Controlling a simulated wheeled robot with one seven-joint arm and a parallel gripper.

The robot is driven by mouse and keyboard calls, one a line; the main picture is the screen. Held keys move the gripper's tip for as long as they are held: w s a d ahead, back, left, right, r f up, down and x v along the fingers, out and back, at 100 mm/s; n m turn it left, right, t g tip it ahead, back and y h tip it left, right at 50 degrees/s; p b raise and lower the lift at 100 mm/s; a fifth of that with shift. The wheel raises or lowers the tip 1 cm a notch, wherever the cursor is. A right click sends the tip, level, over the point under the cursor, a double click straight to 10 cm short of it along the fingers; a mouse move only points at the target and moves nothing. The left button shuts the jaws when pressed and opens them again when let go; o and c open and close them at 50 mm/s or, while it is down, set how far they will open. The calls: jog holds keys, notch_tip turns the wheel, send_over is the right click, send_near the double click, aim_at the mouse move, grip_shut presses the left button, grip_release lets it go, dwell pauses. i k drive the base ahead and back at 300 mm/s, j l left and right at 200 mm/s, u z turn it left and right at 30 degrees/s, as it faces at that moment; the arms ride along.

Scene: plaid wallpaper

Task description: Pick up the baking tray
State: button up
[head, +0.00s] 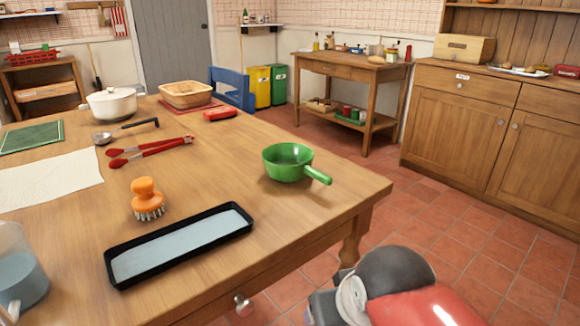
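The baking tray (180,246) is a long, narrow, shallow tray with a black rim and a pale blue-grey inside. It lies flat on the wooden table (240,222), near the front edge, set at a slant with its right end farther back. It looks empty. My arm shows only in part at the bottom right, beyond the table's front right corner. My gripper is not in view, and nothing touches the tray.
An orange brush (146,198) stands just behind the tray. A green pan (290,162) sits to its right rear, handle toward the table edge. A clear jug (18,275) stands to its left. Red tongs (150,150) and a white cloth (45,182) lie farther back.

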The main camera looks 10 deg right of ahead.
aim_at(130, 263)
jog(key=k+j, duration=0.2)
jog(key=j, duration=0.15)
jog(key=k+j+u, duration=0.1)
jog(key=k+j, duration=0.15)
jog(key=j, duration=0.15)
jog(key=k+j, duration=0.2)
jog(key=j, duration=0.15)
jog(key=k+j+u, duration=0.1)
jog(key=j, duration=0.3)
jog(key=i+j, duration=0.25)
jog(key=i, duration=0.1)
